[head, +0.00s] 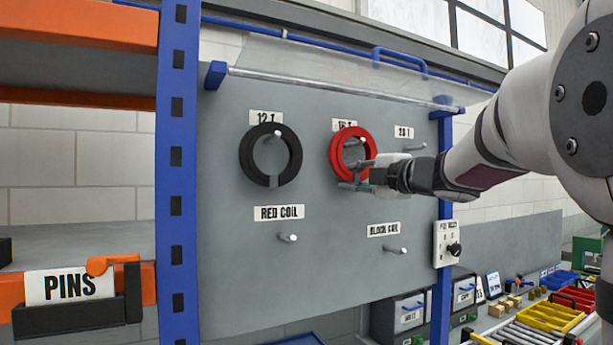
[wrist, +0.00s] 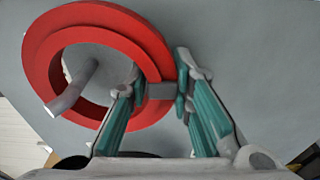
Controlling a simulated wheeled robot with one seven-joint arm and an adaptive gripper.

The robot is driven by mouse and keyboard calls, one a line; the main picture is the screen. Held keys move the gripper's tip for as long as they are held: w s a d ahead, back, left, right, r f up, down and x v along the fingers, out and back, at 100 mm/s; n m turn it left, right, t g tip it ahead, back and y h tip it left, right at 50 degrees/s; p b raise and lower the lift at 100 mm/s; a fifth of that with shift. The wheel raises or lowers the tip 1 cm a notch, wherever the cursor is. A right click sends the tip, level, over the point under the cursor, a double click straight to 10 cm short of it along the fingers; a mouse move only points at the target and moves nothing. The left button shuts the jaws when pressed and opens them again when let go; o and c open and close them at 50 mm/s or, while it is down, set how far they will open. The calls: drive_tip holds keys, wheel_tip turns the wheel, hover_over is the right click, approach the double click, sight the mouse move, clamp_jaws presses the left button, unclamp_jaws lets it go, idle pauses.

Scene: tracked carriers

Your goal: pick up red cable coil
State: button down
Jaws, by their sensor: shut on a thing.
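The red cable coil (head: 338,146) hangs around a peg on the grey board, under a label that seems to read 15 T. My gripper (head: 361,175) is at the coil's lower right, with its fingers shut on the coil's rim. In the wrist view the red coil (wrist: 42,62) fills the upper left, with the metal peg (wrist: 72,88) passing through its opening. There my gripper (wrist: 160,90) has one green-padded finger inside the ring and one outside, with a grey band of the coil between them.
A black coil (head: 247,157) hangs on the peg left of the red one. Empty pegs stick out below, by the RED COIL label (head: 279,212) and the BLOCK COIL label (head: 384,229). A blue post (head: 178,170) and orange shelf stand at left. Bins fill the bench at lower right.

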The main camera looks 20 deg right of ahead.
drive_tip(key=r, duration=0.3)
drive_tip(key=shift+s+r, duration=0.15)
drive_tip(key=shift+s, duration=0.2)
drive_tip(key=s+r, duration=0.1)
drive_tip(key=s, duration=1.4)
drive_tip(key=shift+s+d, duration=0.2)
drive_tip(key=shift+d, duration=0.05)
